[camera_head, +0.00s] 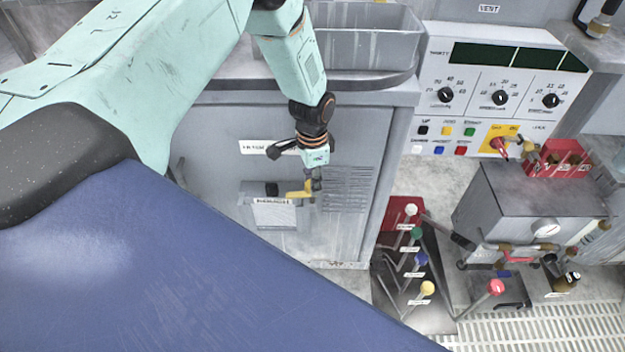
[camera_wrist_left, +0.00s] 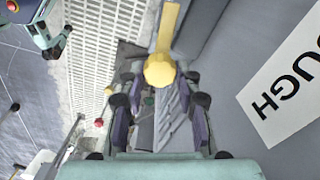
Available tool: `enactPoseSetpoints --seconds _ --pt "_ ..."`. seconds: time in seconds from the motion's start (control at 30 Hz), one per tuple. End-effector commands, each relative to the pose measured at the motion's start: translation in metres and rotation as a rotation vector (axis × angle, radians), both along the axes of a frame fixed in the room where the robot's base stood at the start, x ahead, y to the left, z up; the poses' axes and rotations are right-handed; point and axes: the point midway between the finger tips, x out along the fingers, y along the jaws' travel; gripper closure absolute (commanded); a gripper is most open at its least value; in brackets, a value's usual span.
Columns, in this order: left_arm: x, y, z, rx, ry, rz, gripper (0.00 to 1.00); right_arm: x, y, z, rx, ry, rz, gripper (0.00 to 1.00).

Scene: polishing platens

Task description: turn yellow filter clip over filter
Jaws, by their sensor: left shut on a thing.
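The yellow filter clip (camera_head: 299,193) shows on the front of the grey cabinet, at the right upper side of the filter. In the wrist view the clip (camera_wrist_left: 165,35) is a yellow bar with a round yellow knob at its near end. My left gripper (camera_head: 315,184) is shut on the clip, and the knob sits between its finger pads (camera_wrist_left: 160,78). The filter (camera_head: 274,215) is a pale grey block with a label across its top. The gripper partly hides the clip in the head view.
A vented panel (camera_head: 348,188) lies right of the filter. Levers with coloured knobs (camera_head: 418,258) stand at lower right, beside a grey machine (camera_head: 530,205). A control panel (camera_head: 490,85) is behind. A large blue surface (camera_head: 150,270) fills the lower left.

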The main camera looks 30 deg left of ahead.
Motion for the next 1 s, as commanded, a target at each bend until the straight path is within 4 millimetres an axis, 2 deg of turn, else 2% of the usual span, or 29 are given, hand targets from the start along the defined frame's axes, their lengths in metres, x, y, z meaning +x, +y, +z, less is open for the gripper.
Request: enactPoseSetpoints --seconds 0.33,0.87,0.9,1.0 --pt "-0.0003 0.0006 0.0004 0.0 0.001 -0.132 0.98 0.0 0.0 -0.0034 0.0 0.0 0.0 0.55" --pt "0.0 0.0008 0.0007 0.0 0.001 -0.156 0.98 0.0 0.0 -0.0036 0.0 0.0 0.0 0.55" --pt "0.0 0.0008 0.0007 0.0 0.001 -0.156 0.66 0.0 0.0 -0.0036 0.0 0.0 0.0 0.55" --pt "0.0001 0.0007 0.0006 0.001 0.001 -0.155 0.57 0.0 0.0 -0.0036 0.0 0.0 0.0 0.55"
